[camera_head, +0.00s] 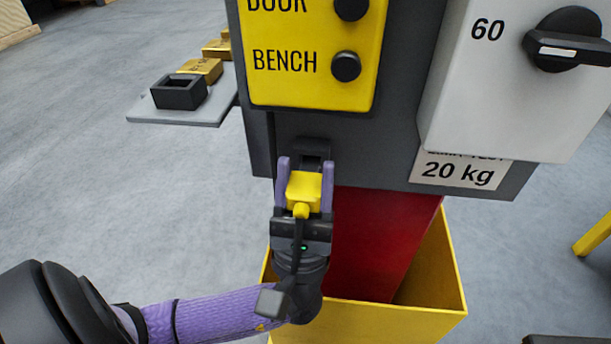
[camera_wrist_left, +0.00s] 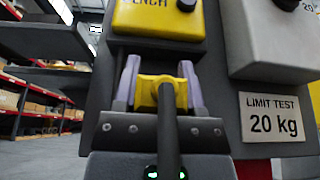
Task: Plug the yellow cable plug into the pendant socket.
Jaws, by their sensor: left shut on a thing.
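The yellow cable plug (camera_head: 303,190) is held between the purple-sided fingers of my left gripper (camera_head: 305,178), with its dark cable trailing down toward me. A dark block (camera_head: 313,147), seemingly the pendant socket, sits on the grey panel just beyond the plug, below the yellow pendant box (camera_head: 310,91) marked BENCH. The plug's front end points at this block; I cannot tell whether they touch or the plug is inside. In the left wrist view, the plug (camera_wrist_left: 160,90) fills the space between the fingers and hides the socket opening. My right gripper is not in view.
A grey box with a black knob (camera_head: 567,40) and a 20 kg label (camera_head: 459,170) are at the right of the panel. A yellow bin (camera_head: 390,318) stands below around a red post (camera_head: 375,240). A small grey shelf (camera_head: 210,111) at left holds a black open block (camera_head: 180,92).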

